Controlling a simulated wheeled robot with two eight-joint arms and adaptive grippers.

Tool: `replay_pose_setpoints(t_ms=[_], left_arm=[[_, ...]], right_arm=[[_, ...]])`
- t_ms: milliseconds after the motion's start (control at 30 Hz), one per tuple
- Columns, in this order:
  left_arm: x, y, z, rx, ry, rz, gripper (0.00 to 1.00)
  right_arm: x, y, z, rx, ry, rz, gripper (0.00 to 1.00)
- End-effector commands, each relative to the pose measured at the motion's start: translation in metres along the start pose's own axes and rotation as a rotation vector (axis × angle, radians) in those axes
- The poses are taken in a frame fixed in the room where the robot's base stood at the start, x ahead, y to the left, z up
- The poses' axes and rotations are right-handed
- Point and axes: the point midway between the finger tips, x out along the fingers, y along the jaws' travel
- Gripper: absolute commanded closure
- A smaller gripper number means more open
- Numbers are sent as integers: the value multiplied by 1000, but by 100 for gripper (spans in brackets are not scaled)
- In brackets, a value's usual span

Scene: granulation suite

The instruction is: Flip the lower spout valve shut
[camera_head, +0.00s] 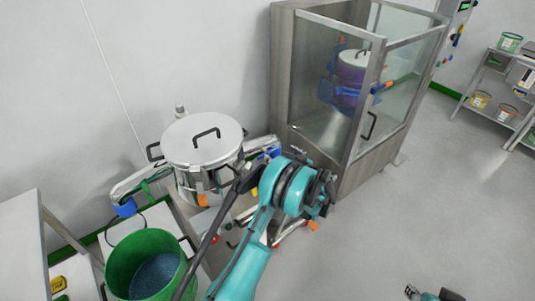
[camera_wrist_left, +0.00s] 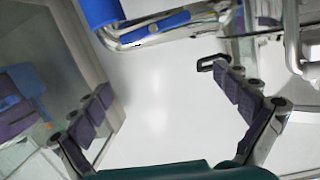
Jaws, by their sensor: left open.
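A steel vessel with a round lid (camera_head: 203,138) stands by the wall, with steel spouts at its sides. One blue spout end (camera_head: 125,208) is at left; blue also shows at right (camera_head: 270,152). I cannot tell which part is the lower spout valve. My left gripper (camera_head: 303,158) is right of the vessel, largely hidden behind its wrist. In the left wrist view its fingers (camera_wrist_left: 163,82) are spread with nothing between them. A steel pipe with a blue lever-like part (camera_wrist_left: 160,25) lies beyond the fingertips, apart from them. A dark and teal piece at the bottom right (camera_head: 432,294) may be my right gripper.
A glass-fronted cabinet (camera_head: 335,110) stands just behind my left wrist. A green bucket (camera_head: 120,262) of bluish material is at lower left, near a pale table (camera_head: 22,235). Shelves with tubs (camera_head: 500,85) are far right. The floor (camera_head: 440,200) at right is clear.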

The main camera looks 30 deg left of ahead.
Motion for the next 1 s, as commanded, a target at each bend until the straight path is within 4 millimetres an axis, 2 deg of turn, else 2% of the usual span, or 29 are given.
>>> replay_pose_setpoints(t_ms=[33, 100, 300, 467, 800, 1000], left_arm=[[5, 4, 16, -26, 41, -13, 0], [10, 5, 30, -63, 92, -28, 0], [14, 4, 53, -120, 173, -46, 0], [31, 2, 54, -128, 183, -50, 0], [81, 0, 44, -126, 181, -48, 0], [90, 0, 41, -126, 181, -46, 0]], right_arm=[[0, 0, 0, 0, 0, 0, 60], [1, 0, 1, 0, 0, 0, 60], [2, 0, 1, 0, 0, 0, 60], [6, 0, 4, 0, 0, 0, 60], [20, 0, 14, 0, 0, 0, 60], [21, 0, 15, 0, 0, 0, 60]])
